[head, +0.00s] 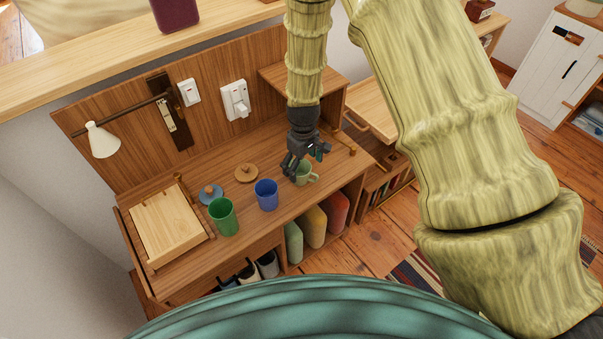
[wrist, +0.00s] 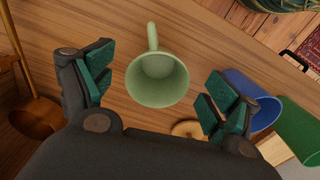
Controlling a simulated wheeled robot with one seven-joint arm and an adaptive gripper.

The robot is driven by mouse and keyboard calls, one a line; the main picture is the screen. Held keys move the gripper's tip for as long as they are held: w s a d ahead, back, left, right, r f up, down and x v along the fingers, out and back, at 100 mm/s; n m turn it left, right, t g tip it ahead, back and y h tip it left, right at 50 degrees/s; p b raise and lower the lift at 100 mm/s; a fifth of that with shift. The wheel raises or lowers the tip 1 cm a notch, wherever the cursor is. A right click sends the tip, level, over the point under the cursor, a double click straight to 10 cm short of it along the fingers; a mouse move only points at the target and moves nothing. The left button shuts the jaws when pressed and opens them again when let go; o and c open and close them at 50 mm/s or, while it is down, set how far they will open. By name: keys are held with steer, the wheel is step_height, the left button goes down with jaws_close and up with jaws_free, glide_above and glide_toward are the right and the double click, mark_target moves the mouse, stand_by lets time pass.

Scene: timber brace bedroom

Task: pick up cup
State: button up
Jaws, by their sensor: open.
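A pale green cup (head: 305,174) with a side handle stands on the wooden desk (head: 226,259). In the wrist view the pale green cup (wrist: 157,82) is seen from above, with its handle toward the top of the picture. Its inside looks empty. My gripper (head: 302,167) is over the cup in the head view and hides part of it. In the wrist view my gripper (wrist: 155,90) is open, with teal finger pads on either side of the cup. No finger visibly touches it.
A blue cup (head: 266,194) and a dark green cup (head: 223,216) stand to the left. Round lids (head: 246,173) lie behind them, and a wooden board (head: 166,226) lies at the left. A wooden stand (wrist: 36,115) is at the left in the wrist view.

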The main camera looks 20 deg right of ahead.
mark_target(303, 171)
steer(key=shift+f, duration=1.6)
steer(key=c, duration=1.3)
steer(key=shift+o, duration=0.2)
